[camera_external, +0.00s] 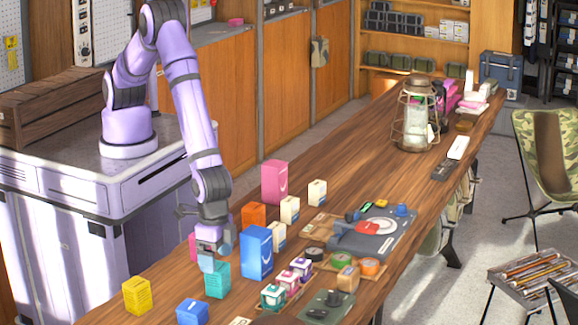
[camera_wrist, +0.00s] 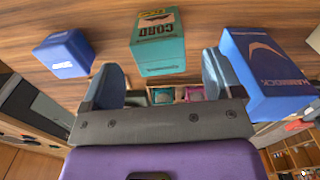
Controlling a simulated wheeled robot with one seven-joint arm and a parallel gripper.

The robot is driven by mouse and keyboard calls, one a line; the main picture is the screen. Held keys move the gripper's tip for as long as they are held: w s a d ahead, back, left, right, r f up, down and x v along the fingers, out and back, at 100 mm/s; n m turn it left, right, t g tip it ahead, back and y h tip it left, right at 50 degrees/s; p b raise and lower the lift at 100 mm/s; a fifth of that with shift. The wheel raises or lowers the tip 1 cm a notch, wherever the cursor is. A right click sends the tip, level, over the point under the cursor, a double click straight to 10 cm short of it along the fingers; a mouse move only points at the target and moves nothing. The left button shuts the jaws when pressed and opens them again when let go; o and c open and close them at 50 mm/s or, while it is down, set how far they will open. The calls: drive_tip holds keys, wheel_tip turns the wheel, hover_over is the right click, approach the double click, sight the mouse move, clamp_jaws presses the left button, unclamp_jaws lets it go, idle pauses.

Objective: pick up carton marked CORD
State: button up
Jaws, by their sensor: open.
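The carton marked CORD (camera_wrist: 158,48) is a teal box with a yellow patch on its top. In the wrist view it stands just beyond my fingertips, lined up between them, with its lettering upside down. In the outside view the teal carton (camera_external: 217,282) stands on the wooden table below my gripper (camera_external: 209,254). My gripper (camera_wrist: 162,84) is open and empty, its two bluish fingers apart. No contact with the carton shows.
A tall blue box (camera_external: 257,252) stands close to the right of the carton. A small blue box (camera_external: 192,313) and a yellow box (camera_external: 137,296) stand in front and to the left. A pink box is partly hidden behind my gripper.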

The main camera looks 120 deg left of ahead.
sight(217, 266)
wheel_tip(217, 266, down, 5)
drive_tip(key=shift+f, duration=0.1)
drive_tip(key=c, duration=1.1)
